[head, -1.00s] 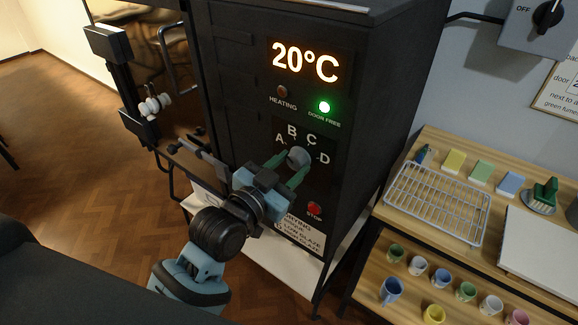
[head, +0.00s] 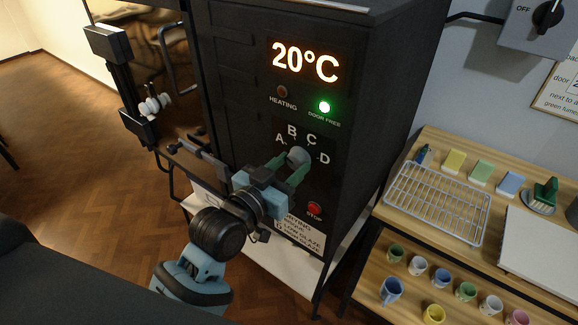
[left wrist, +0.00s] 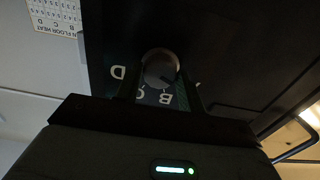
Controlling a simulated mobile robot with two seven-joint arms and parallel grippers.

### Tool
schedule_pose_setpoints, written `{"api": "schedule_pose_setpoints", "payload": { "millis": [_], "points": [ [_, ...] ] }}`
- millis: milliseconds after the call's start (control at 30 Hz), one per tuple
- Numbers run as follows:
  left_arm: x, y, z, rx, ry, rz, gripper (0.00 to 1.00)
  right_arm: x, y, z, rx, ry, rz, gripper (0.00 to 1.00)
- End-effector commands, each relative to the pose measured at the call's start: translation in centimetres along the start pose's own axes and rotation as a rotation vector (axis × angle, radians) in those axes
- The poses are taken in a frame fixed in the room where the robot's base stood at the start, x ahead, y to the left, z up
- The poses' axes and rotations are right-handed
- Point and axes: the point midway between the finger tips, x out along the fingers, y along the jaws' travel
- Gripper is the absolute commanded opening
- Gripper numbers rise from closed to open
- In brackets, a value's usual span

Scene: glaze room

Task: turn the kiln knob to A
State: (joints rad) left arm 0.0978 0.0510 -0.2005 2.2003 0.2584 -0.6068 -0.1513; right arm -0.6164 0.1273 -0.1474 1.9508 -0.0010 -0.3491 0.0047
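The kiln knob (head: 297,157) is a round grey dial on the black kiln front (head: 232,95), with letters A, B, C and D in an arc above it. My left gripper (head: 290,168) reaches it from the lower left, its green fingers on either side and closed in on it. The left wrist view shows the knob (left wrist: 160,68) between the fingers (left wrist: 160,88), with the letters upside down and A partly hidden. I cannot make out where the knob points. My right gripper is not in view.
The display (head: 305,62) reads 20°C. The green door-free lamp (head: 324,107) is lit; the heating lamp (head: 282,91) is dark. A red stop button (head: 314,209) sits below the knob. A shelf with a wire rack (head: 437,203) and several cups stands to the right.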

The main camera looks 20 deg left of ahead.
Motion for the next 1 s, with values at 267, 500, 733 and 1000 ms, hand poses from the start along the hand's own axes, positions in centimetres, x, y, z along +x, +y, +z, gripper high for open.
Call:
{"api": "schedule_pose_setpoints", "payload": {
  "millis": [267,500,733,1000],
  "points": [
    [0.0,0.0,0.0,0.0,0.0,0.0,0.6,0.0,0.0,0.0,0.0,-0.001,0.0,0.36],
    [-0.4,0.0,0.1,0.001,-0.002,0.0,0.6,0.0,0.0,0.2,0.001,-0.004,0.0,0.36],
    [-3.4,0.0,0.4,0.001,-0.006,-0.001,0.6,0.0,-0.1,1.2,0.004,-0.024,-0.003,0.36],
    [-7.0,0.0,0.3,0.0,-0.005,0.0,0.6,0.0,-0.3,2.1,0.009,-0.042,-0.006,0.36]
  ]
}}
